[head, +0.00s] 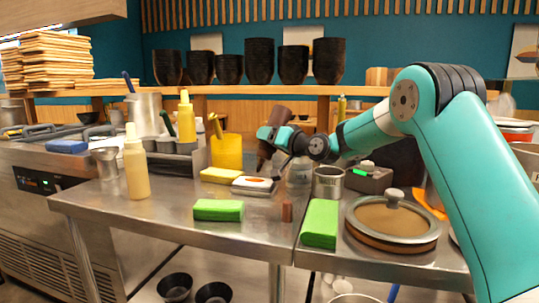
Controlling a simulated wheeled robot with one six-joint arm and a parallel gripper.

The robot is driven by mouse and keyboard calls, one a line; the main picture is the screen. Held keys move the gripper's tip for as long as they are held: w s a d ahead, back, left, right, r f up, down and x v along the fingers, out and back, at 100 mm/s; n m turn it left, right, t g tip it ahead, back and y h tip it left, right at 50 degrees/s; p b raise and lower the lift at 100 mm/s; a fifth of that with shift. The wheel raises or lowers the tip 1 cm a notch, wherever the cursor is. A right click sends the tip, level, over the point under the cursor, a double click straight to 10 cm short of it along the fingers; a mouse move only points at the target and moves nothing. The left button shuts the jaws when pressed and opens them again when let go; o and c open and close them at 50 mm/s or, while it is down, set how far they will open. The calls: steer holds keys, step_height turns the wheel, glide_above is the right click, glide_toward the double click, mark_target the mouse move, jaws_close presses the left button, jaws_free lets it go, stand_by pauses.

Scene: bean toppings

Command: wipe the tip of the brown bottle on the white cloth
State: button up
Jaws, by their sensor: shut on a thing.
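The brown bottle (281,116) is in my gripper (274,134), at the middle of the head view. My gripper is shut on it and hides part of its body. The bottle is tilted, its narrow end pointing down and slightly left. A white cloth (242,182) with an orange-red mark lies folded flat on the steel table, below the bottle. The bottle's low end appears above and behind the cloth; I cannot tell whether they touch.
A cream bottle (136,165) stands left. A metal can (328,182) and lidded pot (392,222) stand right. Bare steel shows at front left.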

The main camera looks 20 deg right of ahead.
mark_target(273, 125)
steer(key=shift+s+f+n+b, duration=0.4)
steer(key=shift+s+n+b, duration=0.3)
steer(key=shift+b, duration=0.5)
steer(key=shift+n, duration=0.3)
steer(key=w+a+p, duration=0.1)
steer(key=w+a+r+p, duration=0.1)
steer(key=a, duration=0.1)
steer(key=shift+w+a, duration=0.25)
steer(key=shift+w, duration=0.05)
steer(key=shift+w+a+f+p, duration=0.15)
steer(key=shift+w+a+p, duration=0.15)
steer(key=shift+a+p, duration=0.1)
steer(key=shift+f+b, duration=1.05)
steer(key=shift+d, duration=0.1)
stand_by(0.4)
steer(key=shift+s+d+b, duration=0.75)
steer(key=shift+s+d, duration=0.05)
steer(key=shift+d, duration=0.25)
steer(key=shift+s+d+b, duration=0.7)
steer(key=shift+s+d, duration=0.05)
steer(key=shift+d, duration=0.25)
steer(key=shift+r, duration=0.1)
steer(key=shift+r+p, duration=2.1)
steer(key=shift+r, duration=0.85)
